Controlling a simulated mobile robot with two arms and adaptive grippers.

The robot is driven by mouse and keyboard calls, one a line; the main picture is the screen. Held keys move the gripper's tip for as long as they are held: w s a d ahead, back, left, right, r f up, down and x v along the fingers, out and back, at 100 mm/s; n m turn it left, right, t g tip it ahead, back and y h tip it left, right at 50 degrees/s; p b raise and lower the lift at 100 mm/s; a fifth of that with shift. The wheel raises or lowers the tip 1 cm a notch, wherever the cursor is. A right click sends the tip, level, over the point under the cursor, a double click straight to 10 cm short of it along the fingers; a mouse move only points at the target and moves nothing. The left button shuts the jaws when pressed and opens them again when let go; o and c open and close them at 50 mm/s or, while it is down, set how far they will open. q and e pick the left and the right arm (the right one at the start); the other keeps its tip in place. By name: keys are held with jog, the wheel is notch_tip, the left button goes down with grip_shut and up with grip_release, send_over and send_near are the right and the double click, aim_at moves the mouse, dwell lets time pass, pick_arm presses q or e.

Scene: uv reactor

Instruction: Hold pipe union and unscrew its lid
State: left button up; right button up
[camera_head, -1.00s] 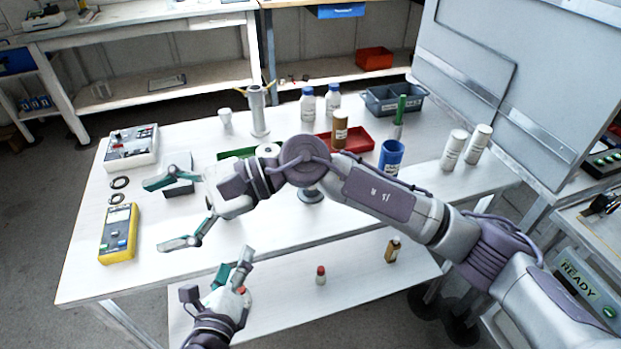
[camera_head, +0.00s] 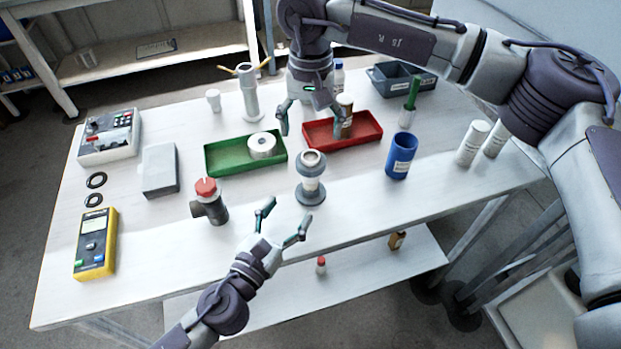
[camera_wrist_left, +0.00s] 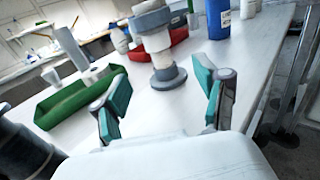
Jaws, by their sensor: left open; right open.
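The pipe union (camera_head: 311,178), a pale upright body with grey flanged ends, stands on the white table near its front middle. My left gripper (camera_head: 284,214) is open and low in front of it, its fingers pointing toward it. In the left wrist view the union (camera_wrist_left: 158,42) stands upright beyond and between the open, empty fingers (camera_wrist_left: 162,85). My right gripper (camera_head: 311,125) is open, pointing down, above and behind the union, near the red tray; nothing is between its fingers. Neither gripper visibly touches the union.
A dark pipe fitting with a red cap (camera_head: 206,187) stands left of the union. A green tray (camera_head: 222,162) with a white roll and a red tray (camera_head: 370,131) with a brown bottle (camera_head: 347,128) lie behind. A blue cup (camera_head: 401,156) stands to the right.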

aim_at(307, 184)
pick_arm(q)
jog(key=x, duration=1)
jog(key=shift+w+f, duration=0.1)
jog(key=shift+w, duration=0.15)
grip_shut()
